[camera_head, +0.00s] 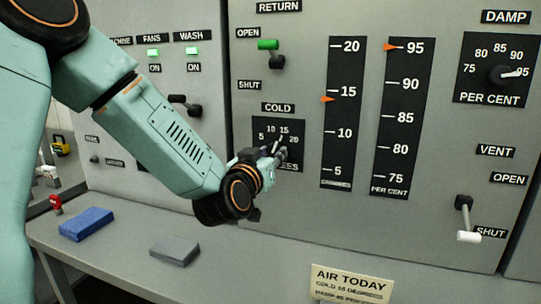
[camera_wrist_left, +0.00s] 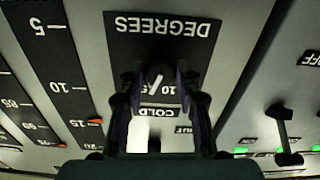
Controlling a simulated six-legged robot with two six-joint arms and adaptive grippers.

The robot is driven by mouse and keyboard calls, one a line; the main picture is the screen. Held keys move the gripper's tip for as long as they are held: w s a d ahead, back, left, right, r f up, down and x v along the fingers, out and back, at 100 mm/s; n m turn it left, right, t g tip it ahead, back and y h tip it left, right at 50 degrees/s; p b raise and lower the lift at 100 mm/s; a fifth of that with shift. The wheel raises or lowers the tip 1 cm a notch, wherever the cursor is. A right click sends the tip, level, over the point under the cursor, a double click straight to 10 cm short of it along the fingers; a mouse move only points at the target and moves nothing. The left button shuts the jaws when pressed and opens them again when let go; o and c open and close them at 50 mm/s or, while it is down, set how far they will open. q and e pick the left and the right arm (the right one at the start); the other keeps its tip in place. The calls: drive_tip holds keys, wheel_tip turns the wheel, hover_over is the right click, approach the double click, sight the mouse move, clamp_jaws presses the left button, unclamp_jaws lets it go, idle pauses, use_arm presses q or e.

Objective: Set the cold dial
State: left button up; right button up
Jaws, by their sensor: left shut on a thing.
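The cold dial (camera_head: 284,150) sits on a black plate marked 5 to 20 under the COLD label on the grey panel. My left gripper (camera_head: 276,153) is shut on its knob and hides part of the plate. In the left wrist view the knob (camera_wrist_left: 157,80) is between the fingers (camera_wrist_left: 158,88), with the plate upside down. A pale pointer line shows on the knob; its exact reading is unclear. The cold gauge (camera_head: 343,115) has its orange marker slightly below 15. A card (camera_head: 350,284) reads AIR TODAY, COLD 15 DEGREES. My right gripper is out of view.
The damp dial (camera_head: 500,74) points near 95, and its gauge (camera_head: 403,120) marker is at 95. A green-handled return lever (camera_head: 270,47) and white-handled vent lever (camera_head: 466,220) stick out.

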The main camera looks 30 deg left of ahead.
use_arm(q)
drive_tip(key=o, duration=1.1)
drive_tip(key=shift+v, duration=3.7)
drive_tip(key=shift+s, duration=0.1)
drive_tip(key=shift+d, duration=0.1)
